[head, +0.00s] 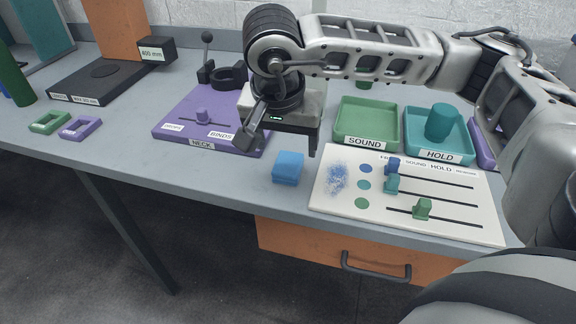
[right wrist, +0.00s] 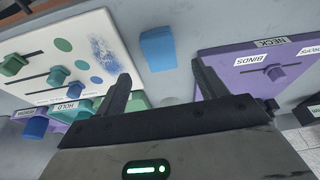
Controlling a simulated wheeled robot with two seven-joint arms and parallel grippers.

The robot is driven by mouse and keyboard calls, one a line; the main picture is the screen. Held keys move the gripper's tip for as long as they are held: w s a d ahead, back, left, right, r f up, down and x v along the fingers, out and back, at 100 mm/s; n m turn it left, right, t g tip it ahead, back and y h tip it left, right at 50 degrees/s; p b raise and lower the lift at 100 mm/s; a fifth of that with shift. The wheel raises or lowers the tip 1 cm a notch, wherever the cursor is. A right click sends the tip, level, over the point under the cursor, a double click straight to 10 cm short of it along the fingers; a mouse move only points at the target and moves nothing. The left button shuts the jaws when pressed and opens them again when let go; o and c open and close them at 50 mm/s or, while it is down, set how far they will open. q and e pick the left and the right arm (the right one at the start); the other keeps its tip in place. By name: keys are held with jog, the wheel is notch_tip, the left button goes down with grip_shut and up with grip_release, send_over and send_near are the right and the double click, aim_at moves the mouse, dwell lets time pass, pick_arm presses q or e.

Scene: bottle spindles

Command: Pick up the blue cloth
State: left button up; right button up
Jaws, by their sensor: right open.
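The blue cloth (head: 288,167) is a small folded block lying on the grey table, between the purple NECK board and the white slider board. It also shows in the right wrist view (right wrist: 158,48), beyond and between the fingertips. My right gripper (head: 280,141) is open and empty above the table, just behind the cloth and apart from it. In the right wrist view its two fingers (right wrist: 161,75) are spread wide. My left gripper is not in the head view.
The white board (head: 400,225) with sliders and a blue smudge lies right of the cloth. The purple NECK board (head: 185,122) is to the left. Green SOUND (head: 345,122) and teal HOLD (head: 466,143) trays stand behind. The table's front edge is close before the cloth.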

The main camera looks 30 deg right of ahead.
aim_at(288, 162)
jog(key=shift+p+x, duration=0.3)
jog(key=shift+x, duration=2.75)
jog(key=c, duration=1.1)
